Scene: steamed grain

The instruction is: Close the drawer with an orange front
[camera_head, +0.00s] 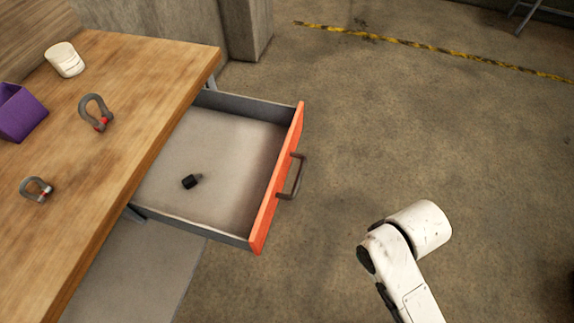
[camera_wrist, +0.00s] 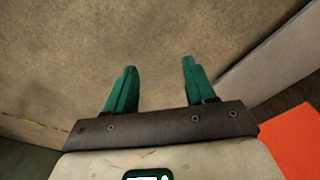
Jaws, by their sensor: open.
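The drawer with the orange front (camera_head: 279,185) is pulled well out of the wooden workbench (camera_head: 110,150) in the head view. Its dark grey handle (camera_head: 292,176) faces right over the floor. A small black object (camera_head: 190,181) lies inside on the grey drawer bottom. My white arm is at the lower right, apart from the drawer front; the head view does not show my gripper's fingers. In the wrist view, my gripper (camera_wrist: 158,68) has its two green fingers apart with nothing between them. An orange surface (camera_wrist: 291,140) shows at the lower right there; I cannot tell which part it is.
Two shackles (camera_head: 97,112) (camera_head: 37,189), a white roll-like object (camera_head: 65,59) and a purple container (camera_head: 19,112) are on the bench. A concrete pillar (camera_head: 245,30) stands behind the drawer. The floor to the right is open, with a yellow-black stripe (camera_head: 440,50) farther back.

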